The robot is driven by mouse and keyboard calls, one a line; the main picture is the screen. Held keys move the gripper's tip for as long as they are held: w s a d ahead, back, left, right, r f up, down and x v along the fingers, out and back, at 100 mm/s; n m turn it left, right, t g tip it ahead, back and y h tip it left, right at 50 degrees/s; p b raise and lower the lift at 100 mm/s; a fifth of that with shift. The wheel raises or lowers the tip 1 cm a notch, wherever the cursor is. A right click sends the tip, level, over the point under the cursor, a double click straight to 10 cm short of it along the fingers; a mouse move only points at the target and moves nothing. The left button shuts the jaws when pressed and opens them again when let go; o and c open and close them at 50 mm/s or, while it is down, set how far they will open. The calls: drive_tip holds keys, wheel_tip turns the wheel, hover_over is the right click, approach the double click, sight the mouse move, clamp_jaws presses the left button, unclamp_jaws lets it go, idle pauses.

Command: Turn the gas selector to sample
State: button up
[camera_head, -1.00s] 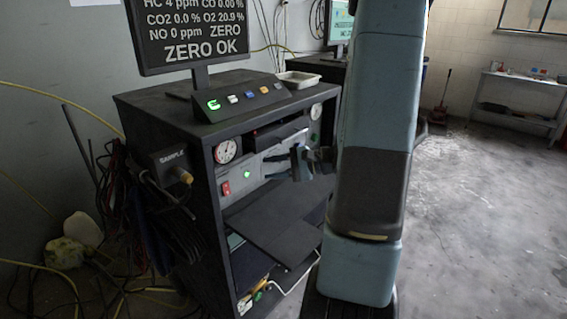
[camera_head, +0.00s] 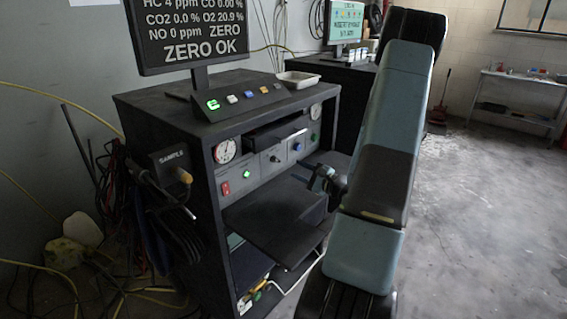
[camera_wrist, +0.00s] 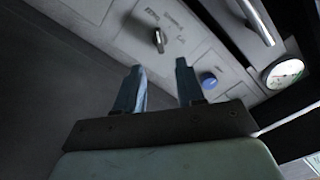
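The gas selector appears to be the small dark knob (camera_head: 275,158) on the grey front panel of the analyser cabinet. In the head view my gripper (camera_head: 313,172) is right of and below the knob, in front of the panel.
A blue button (camera_head: 297,146) is right of the knob; it also shows in the wrist view (camera_wrist: 208,80). A green light (camera_head: 247,174) and red switch (camera_head: 225,188) are to the left. A dark shelf (camera_head: 270,218) juts out below. A box marked SAMPLE (camera_head: 168,158) hangs on the cabinet's left side.

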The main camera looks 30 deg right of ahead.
sight(279, 161)
drive_tip(key=x, duration=0.9)
drive_tip(key=shift+c, duration=0.3)
clamp_jaws()
